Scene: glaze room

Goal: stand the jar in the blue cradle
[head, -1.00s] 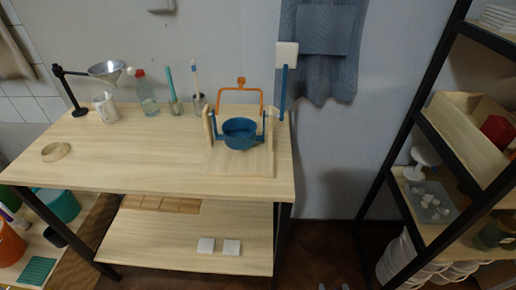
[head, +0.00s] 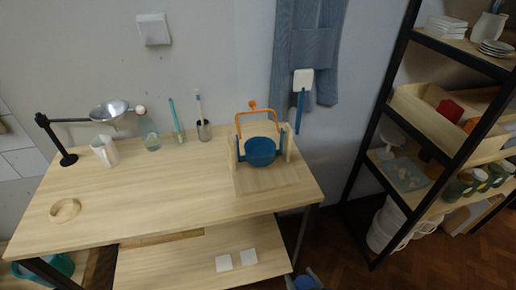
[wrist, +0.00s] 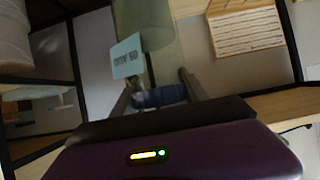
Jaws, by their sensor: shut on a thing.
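The blue cradle (head: 260,152) is a round cup held between two uprights on a wooden base at the right end of the table, with an orange handle behind it. It looks empty. My gripper (head: 304,284) shows at the bottom edge of the head view, in front of and below the table top, well apart from the cradle. In the wrist view my gripper (wrist: 160,92) is shut on a dark blue part. A pale green, see-through jar (wrist: 150,28) appears to extend beyond it, with a light blue label (wrist: 127,57) beside it. The jar's full outline is unclear.
The table (head: 150,205) is clear in its middle. A wooden ring (head: 65,210) lies at left. A funnel stand (head: 62,150), white mug (head: 105,151), bottle (head: 150,138) and tool cups (head: 204,131) line the back. A black-framed shelf (head: 375,150) stands at right.

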